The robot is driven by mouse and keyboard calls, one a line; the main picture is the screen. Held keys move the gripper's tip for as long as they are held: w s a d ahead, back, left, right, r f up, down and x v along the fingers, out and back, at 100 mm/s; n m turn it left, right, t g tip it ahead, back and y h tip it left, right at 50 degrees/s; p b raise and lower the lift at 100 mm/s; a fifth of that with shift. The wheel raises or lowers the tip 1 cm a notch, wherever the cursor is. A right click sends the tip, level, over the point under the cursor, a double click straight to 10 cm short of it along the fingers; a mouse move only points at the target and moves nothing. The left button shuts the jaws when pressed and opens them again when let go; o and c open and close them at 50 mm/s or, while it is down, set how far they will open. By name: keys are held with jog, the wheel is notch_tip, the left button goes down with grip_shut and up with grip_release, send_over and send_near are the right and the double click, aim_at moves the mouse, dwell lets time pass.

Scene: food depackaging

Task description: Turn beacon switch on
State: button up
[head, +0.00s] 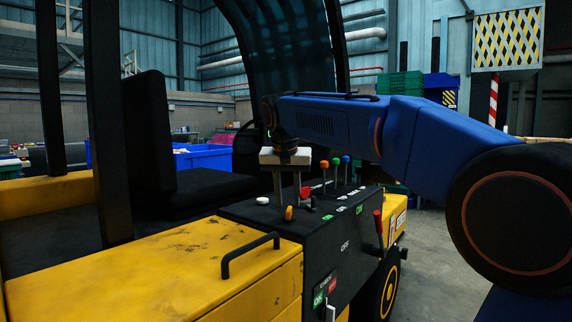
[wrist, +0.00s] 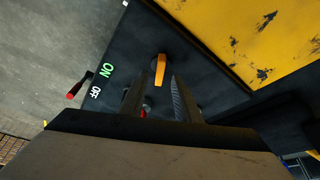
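An orange switch knob (head: 289,213) sits on the black control panel (head: 262,218) of the yellow vehicle. No readable label shows which control is the beacon switch. My gripper (head: 287,198) points down just above the orange knob, with its two fingers apart and nothing held. In the wrist view, the orange knob (wrist: 160,68) lies just beyond and between the fingertips (wrist: 156,88), elongated along the picture's vertical. Contact with it cannot be told. A green ON label (wrist: 107,69) and a white OFF label (wrist: 96,92) are left of it.
Levers with orange, green and blue knobs (head: 335,162) stand behind my gripper, with a red knob (head: 305,192) close beside it. A red-handled lever (head: 378,225) is at the panel's right edge. A black handle (head: 250,255) rises from the yellow cover. The seat (head: 150,140) is left.

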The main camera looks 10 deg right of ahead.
jog(key=v, duration=1.4)
jog(key=shift+s+r, duration=0.1)
jog(key=s+d+f+n, duration=0.2)
jog(key=s+d+f, duration=1.2)
jog(key=s+f, duration=0.25)
jog(key=s+d+f, duration=0.2)
jog(key=s+f, duration=0.6)
jog(key=f, duration=0.4)
jog(key=s+d+f+n+y, duration=0.1)
jog(key=s+d+f, duration=0.2)
jog(key=s+f, duration=0.6)
notch_tip(320, 180, down, 3)
jog(key=shift+s+d+f, duration=0.2)
jog(key=shift+d, duration=0.1)
jog(key=shift+o, duration=0.2)
